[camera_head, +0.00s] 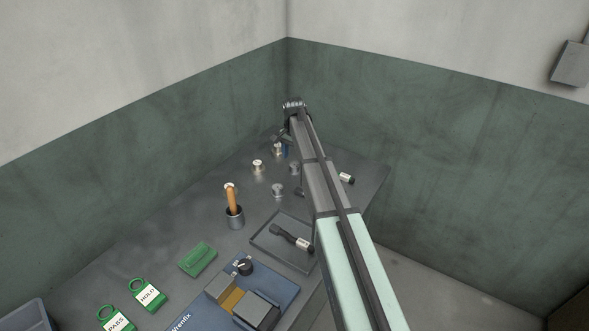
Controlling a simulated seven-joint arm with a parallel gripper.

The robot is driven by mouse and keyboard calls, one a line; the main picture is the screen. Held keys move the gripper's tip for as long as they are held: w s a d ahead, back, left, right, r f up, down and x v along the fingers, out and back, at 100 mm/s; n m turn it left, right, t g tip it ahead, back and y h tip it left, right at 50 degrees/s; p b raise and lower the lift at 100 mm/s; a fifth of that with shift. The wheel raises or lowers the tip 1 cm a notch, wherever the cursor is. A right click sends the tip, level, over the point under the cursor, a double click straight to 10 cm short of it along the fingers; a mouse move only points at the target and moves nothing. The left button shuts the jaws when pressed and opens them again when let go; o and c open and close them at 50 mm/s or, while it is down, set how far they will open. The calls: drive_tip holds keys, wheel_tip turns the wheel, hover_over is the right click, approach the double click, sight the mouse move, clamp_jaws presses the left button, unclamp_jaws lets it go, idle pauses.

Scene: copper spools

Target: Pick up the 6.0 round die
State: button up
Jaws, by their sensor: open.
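Several small round metal pieces stand on the grey bench; no size marking is legible, so I cannot tell which is the 6.0 round die. A pale-topped piece (278,150) is at the back, close below my gripper. Another pale-topped piece (258,167) is to its front left. Two plain grey pieces (294,168) (278,190) stand nearer the middle. My gripper (282,142) is open at the far end of the bench, small and partly hidden by my arm. I cannot tell whether it touches the piece below it.
A dark tray (262,256) holds a black-handled tool (292,238). A cup (234,217) holds a wooden handle. A blue Wrenfix fixture (285,286), green block (198,258) and HOLD and PASS tags (149,294) (117,321) are in front. Walls close off the back.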

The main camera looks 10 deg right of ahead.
sight(294, 165)
wheel_tip(294, 165, down, 4)
drive_tip(key=shift+f, duration=0.1)
drive_tip(key=shift+c, duration=0.4)
clamp_jaws()
idle(0.3)
